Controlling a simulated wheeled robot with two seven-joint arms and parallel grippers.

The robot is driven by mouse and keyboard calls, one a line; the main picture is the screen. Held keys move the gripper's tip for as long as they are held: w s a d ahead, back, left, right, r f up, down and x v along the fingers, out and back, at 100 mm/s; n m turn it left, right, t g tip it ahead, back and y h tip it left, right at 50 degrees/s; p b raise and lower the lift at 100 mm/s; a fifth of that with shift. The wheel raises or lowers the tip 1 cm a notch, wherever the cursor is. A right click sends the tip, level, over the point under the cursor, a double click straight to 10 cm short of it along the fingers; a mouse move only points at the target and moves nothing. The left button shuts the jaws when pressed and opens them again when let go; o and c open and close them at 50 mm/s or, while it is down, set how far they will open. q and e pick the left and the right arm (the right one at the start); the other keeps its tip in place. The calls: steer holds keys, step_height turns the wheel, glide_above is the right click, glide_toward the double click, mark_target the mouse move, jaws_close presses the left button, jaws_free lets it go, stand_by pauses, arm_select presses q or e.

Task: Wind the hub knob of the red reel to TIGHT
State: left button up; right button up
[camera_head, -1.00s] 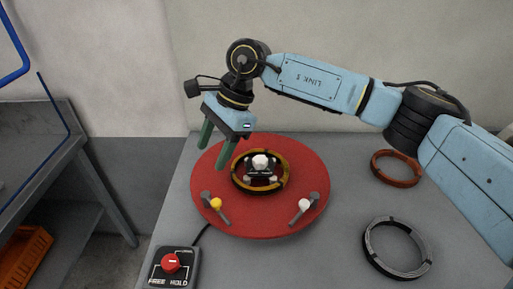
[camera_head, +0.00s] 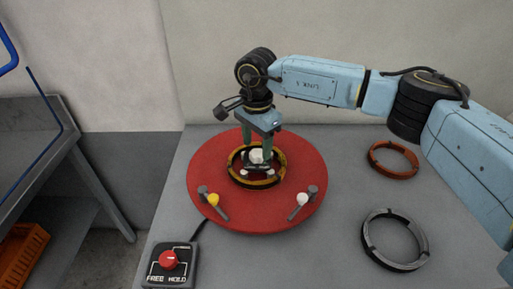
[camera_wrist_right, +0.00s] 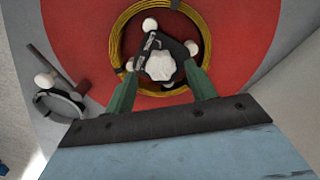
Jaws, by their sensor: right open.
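The red reel (camera_head: 206,172) is a round red disc on the grey table. Its white hub knob (camera_head: 257,156) stands at the centre, inside a yellow-and-black coil (camera_head: 235,177). In the right wrist view the white, lobed knob (camera_wrist_right: 160,67) sits in front of the fingertips. My right gripper (camera_head: 258,150) points down over the hub. Its green fingers are open, one on each side of the knob; I cannot tell whether they touch it. The right gripper (camera_wrist_right: 163,82) also shows in the wrist view. The label at the hub is too small to read. My left gripper is not in view.
Two levers with a yellow knob (camera_head: 213,199) and a white knob (camera_head: 303,199) stand on the reel's front. A FREE/HOLD switch box (camera_head: 169,263) is at the front left. A copper coil (camera_head: 393,160) and a dark ring (camera_head: 395,240) lie to the right.

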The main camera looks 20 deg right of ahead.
steer(key=shift+f, duration=1.05)
steer(key=c, duration=1)
